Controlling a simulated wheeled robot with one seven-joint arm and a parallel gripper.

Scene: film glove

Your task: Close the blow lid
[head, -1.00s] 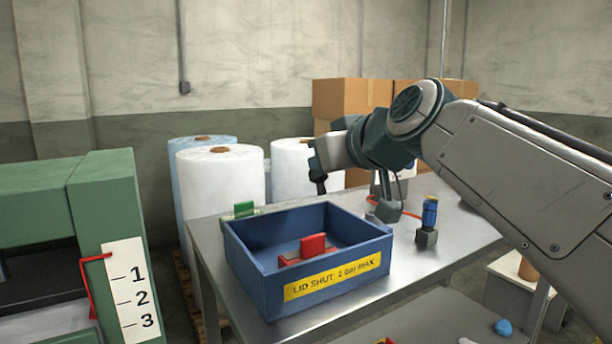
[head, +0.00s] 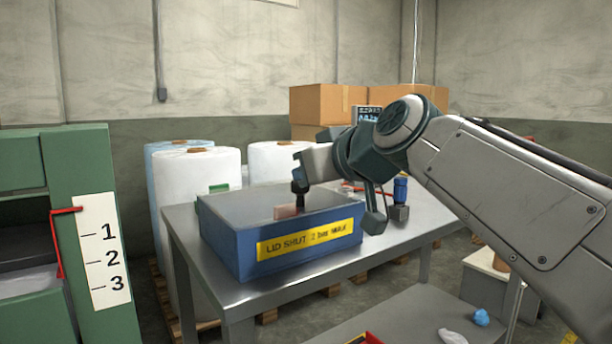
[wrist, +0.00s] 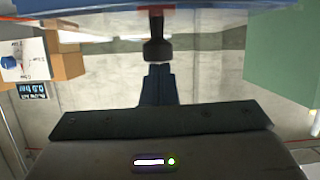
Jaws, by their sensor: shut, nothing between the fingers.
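The blue box (head: 238,254) with the yellow "LID SHUT" label (head: 305,240) stands on the metal table in the head view. A greyish, see-through-looking surface (head: 245,208) now spans its top, seemingly the lid; whether it lies fully flat I cannot tell. A pale red block (head: 287,211) shows at this surface. A green tab (head: 219,188) stands at the far edge. My gripper (head: 299,188) is shut and empty, pointing down over the box; contact is unclear. In the wrist view the gripper's dark tip (wrist: 157,48) shows below a blue edge (wrist: 215,8).
A small blue-topped fitting (head: 400,195) stands right of the box on the metal table (head: 195,255). White rolls (head: 200,175) and cardboard boxes (head: 325,105) stand behind. A green machine (head: 95,170) with a numbered scale is at the left.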

